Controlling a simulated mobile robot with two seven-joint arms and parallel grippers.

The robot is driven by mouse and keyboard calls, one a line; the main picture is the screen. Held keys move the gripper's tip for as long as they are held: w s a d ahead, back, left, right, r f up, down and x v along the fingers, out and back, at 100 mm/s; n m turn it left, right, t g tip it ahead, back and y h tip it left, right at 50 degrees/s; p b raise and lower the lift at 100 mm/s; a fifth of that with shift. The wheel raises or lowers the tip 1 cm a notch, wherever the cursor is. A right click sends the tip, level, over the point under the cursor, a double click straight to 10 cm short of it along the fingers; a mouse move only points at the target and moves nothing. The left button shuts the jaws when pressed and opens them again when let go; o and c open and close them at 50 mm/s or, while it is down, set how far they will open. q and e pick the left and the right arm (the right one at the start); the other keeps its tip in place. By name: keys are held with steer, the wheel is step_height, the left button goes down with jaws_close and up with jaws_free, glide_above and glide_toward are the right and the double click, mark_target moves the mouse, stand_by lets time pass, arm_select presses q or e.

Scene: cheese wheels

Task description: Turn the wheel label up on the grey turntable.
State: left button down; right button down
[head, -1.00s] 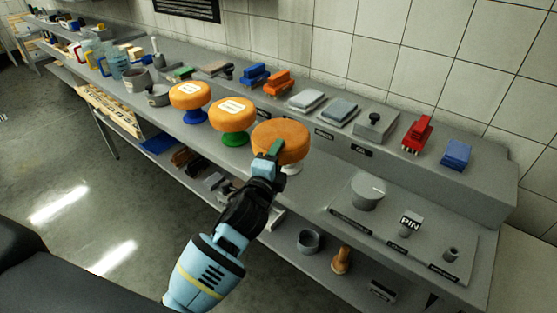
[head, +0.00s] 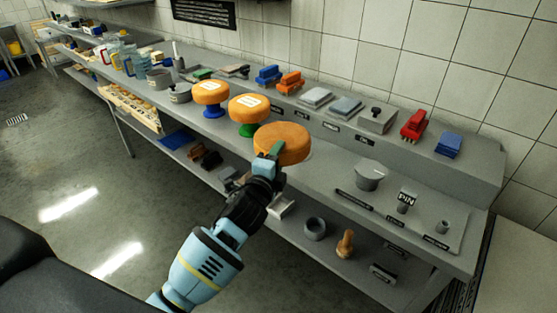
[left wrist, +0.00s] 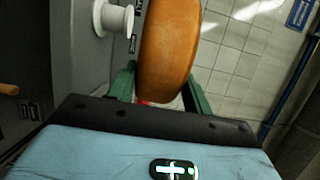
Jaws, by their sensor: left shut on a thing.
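My left gripper (head: 274,153) is shut on an orange cheese wheel (head: 287,138), whose upward face shows no label in the head view. In the left wrist view the same wheel (left wrist: 168,45) stands between the two green fingers (left wrist: 160,88). A pale grey turntable (left wrist: 118,20) shows bare beside the wheel there, with a gap between them; in the head view it is hidden. Two other wheels sit label up: one (head: 211,93) on a blue turntable (head: 213,111), one (head: 250,108) on a green turntable (head: 246,129). My right gripper is out of view.
A grey knob (head: 369,176) and a PIN block (head: 406,199) stand right of the held wheel on the bench. A raised back ledge (head: 470,168) carries red, blue and orange items. A lower shelf (head: 330,250) holds a grey ring and a wooden piece.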

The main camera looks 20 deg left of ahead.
arm_select(q)
steer(key=shift+s+r, duration=0.1)
steer(key=shift+r, duration=0.25)
steer(key=shift+r, duration=0.1)
steer(key=shift+r, duration=1.4)
steer(key=shift+s, duration=0.1)
steer(key=s+f, duration=0.2)
steer(key=s, duration=0.8)
steer(key=s+a+f, duration=0.1)
steer(key=s+f, duration=0.2)
steer(key=s, duration=0.7)
steer(key=shift+s, duration=0.15)
steer(key=shift+f, duration=0.1)
